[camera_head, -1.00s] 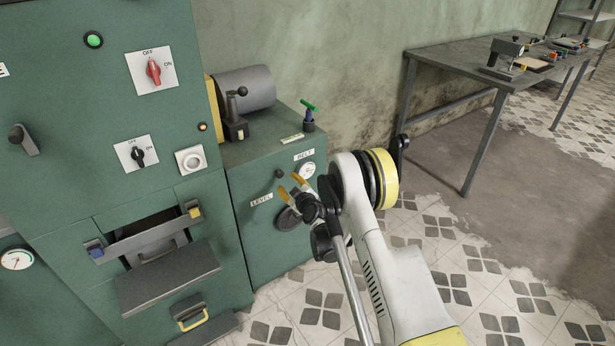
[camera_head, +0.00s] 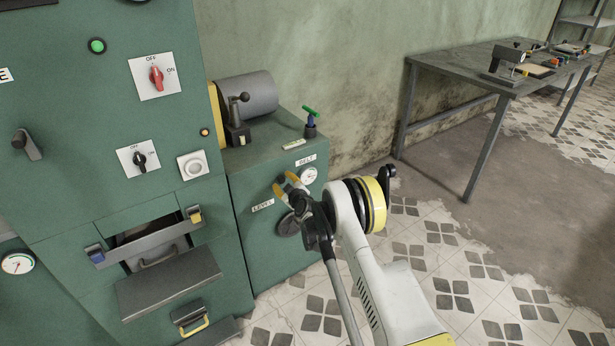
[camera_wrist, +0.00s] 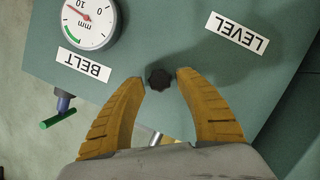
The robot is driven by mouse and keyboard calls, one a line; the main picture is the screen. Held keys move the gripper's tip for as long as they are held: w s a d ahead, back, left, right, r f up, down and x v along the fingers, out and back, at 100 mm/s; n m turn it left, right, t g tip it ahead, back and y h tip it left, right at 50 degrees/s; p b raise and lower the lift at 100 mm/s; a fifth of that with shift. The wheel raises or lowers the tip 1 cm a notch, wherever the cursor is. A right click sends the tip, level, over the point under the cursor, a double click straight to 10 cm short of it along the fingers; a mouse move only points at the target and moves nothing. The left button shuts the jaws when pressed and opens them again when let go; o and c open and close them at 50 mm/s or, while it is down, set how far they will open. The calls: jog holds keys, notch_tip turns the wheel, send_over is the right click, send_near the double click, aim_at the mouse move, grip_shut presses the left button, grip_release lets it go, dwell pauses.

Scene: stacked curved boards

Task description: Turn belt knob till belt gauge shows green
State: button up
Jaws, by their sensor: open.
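The belt gauge (camera_wrist: 86,22) is a white round dial marked mm, with a green arc at its edge; its red needle points away from the green. It also shows in the head view (camera_head: 308,174), beside the BELT label (camera_wrist: 84,66). A small dark lobed knob (camera_wrist: 160,79) sits on the green panel between the BELT and LEVEL labels. My gripper (camera_wrist: 158,77) is open, its two yellow fingers on either side of the knob, with gaps visible. In the head view my gripper (camera_head: 285,182) is at the panel and largely hides the knob.
A green-handled valve (camera_head: 310,122) stands on top of the cabinet (camera_head: 255,165). A dark round part (camera_head: 288,224) lies below the LEVEL label (camera_head: 263,205). The larger machine (camera_head: 110,180) stands to the left. A metal table (camera_head: 450,72) is at the right; floor between is clear.

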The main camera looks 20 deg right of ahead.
jog(key=c, duration=0.8)
jog(key=shift+a+n+t+h, duration=0.15)
jog(key=shift+n+t+h, duration=0.2)
jog(key=shift+n, duration=0.65)
jog(key=shift+c, duration=0.3)
jog(key=shift+n, duration=0.4)
jog(key=shift+n+t+h, duration=0.25)
jog(key=shift+n+h, duration=0.1)
jog(key=shift+n, duration=0.35)
